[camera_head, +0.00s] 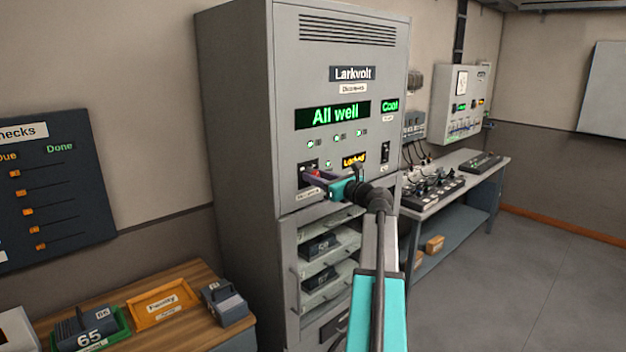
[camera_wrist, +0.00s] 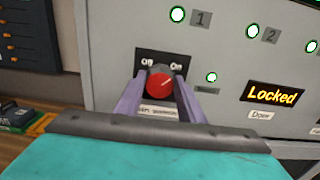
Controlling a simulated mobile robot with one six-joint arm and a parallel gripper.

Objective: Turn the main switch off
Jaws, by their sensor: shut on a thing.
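The main switch is a red rotary knob (camera_wrist: 161,82) on a black plate (camera_wrist: 150,63) marked Off at left and On at right. The knob's pale pointer line tilts up to the right, toward On. My gripper (camera_wrist: 161,88) has its two purple fingers on either side of the knob, shut on it. The label below the knob is partly hidden by the fingers.
The cabinet display (camera_head: 333,115) reads "All well", and a smaller display (camera_wrist: 273,95) reads "Locked". Green lamps (camera_wrist: 177,14) are lit above the switch. A wooden table (camera_head: 205,275) with trays stands at left. A bench (camera_head: 475,180) with control boxes stands at right; floor there is clear.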

